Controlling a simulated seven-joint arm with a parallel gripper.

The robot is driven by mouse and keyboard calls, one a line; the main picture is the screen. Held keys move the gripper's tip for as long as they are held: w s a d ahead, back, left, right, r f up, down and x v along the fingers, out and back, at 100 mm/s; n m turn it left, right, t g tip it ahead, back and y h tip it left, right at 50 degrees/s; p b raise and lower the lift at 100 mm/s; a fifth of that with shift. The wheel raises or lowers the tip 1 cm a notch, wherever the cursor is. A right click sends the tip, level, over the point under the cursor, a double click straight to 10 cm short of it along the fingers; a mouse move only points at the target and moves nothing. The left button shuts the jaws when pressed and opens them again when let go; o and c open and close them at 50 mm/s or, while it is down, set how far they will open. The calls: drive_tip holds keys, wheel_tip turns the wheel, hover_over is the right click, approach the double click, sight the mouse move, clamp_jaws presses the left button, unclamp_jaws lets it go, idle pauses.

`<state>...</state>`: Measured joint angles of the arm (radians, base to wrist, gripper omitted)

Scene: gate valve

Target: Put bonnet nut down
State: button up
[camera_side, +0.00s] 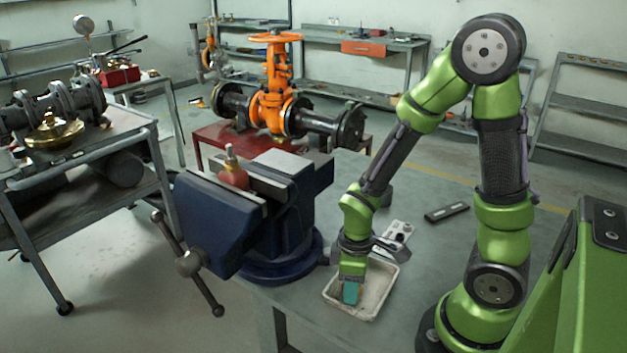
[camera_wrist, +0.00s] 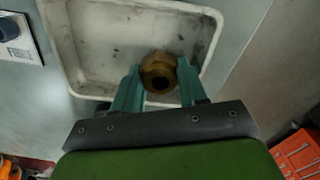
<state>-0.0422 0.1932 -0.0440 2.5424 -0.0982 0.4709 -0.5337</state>
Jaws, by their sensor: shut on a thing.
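The bonnet nut (camera_wrist: 158,72) is a brass-coloured ring with a dark hole, seen in the wrist view between the two teal fingertips. My gripper (camera_wrist: 157,88) is shut on it. In the side view my gripper (camera_side: 351,293) points down inside the tray's outline (camera_side: 382,305). The nut is hidden there by the fingers. I cannot tell whether the nut touches the tray floor.
A blue vise (camera_side: 235,215) holding a red valve part (camera_side: 233,175) stands left of the tray on the grey bench. A white card (camera_side: 398,232) and a black bar-shaped object (camera_side: 446,212) lie behind the tray. Most of the tray floor is clear.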

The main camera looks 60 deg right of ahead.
drive_tip(key=shift+f, duration=0.15)
drive_tip(key=o, duration=0.8)
drive_tip(key=shift+o, duration=0.2)
drive_tip(key=a+r+m+t+y, duration=0.2)
drive_tip(key=r+m+t, duration=0.5)
drive_tip(key=r, duration=1.6)
drive_tip(key=shift+a+r+m, duration=0.35)
drive_tip(key=shift+a+m, duration=0.3)
drive_tip(key=shift+m, duration=0.15)
